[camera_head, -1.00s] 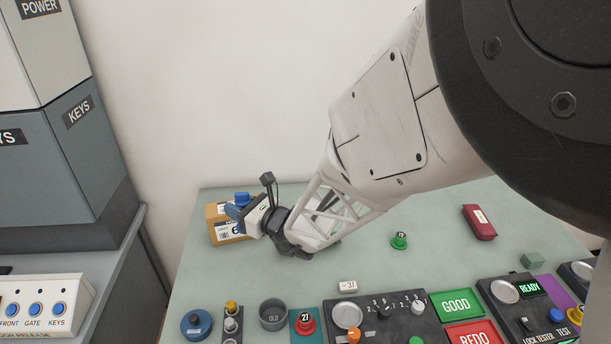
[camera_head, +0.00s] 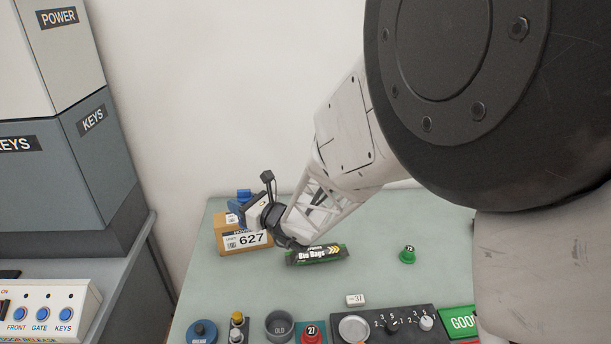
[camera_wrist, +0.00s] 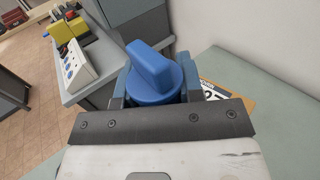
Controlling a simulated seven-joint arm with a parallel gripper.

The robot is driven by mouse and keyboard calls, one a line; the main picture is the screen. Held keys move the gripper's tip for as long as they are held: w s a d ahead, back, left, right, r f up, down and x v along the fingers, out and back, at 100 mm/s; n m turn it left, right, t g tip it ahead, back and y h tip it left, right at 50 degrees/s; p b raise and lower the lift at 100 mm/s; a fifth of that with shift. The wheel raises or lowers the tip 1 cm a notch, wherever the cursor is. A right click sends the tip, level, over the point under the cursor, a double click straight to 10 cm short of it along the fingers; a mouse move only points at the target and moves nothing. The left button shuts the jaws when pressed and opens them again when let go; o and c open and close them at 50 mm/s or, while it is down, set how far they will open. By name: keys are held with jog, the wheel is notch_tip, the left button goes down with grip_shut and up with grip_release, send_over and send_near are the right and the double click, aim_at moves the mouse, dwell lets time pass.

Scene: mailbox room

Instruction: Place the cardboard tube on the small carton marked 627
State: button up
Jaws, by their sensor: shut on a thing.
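The small brown carton marked 627 (camera_head: 262,240) sits at the back left of the green table, its label facing front. Part of it shows in the wrist view (camera_wrist: 241,100), right of the fingers and below them. My gripper (camera_head: 236,211) is at the carton's back left, above it or behind it; I cannot tell the exact gap. In the wrist view my gripper (camera_wrist: 157,88) is shut on a blue round knob with a raised bar handle (camera_wrist: 152,72). The knob also shows in the head view (camera_head: 244,195). No cardboard tube is visible in either view.
A green-and-black Big Bags packet (camera_head: 317,254) lies right of the carton under my arm. A green button marked 73 (camera_head: 408,255) stands farther right. Button and dial panels (camera_head: 390,322) line the front. A grey cabinet (camera_head: 60,170) stands left. The table between is clear.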

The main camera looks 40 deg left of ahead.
jog(key=w+a, duration=0.1)
jog(key=a, duration=0.1)
jog(key=w+a, duration=0.1)
jog(key=a, duration=0.2)
jog(key=w+a+f, duration=0.1)
jog(key=w+a, duration=0.1)
jog(key=a, duration=0.1)
jog(key=shift+a, duration=0.15)
jog(key=shift+f, duration=1.7)
jog(key=shift+f, duration=0.1)
jog(key=o, duration=0.9)
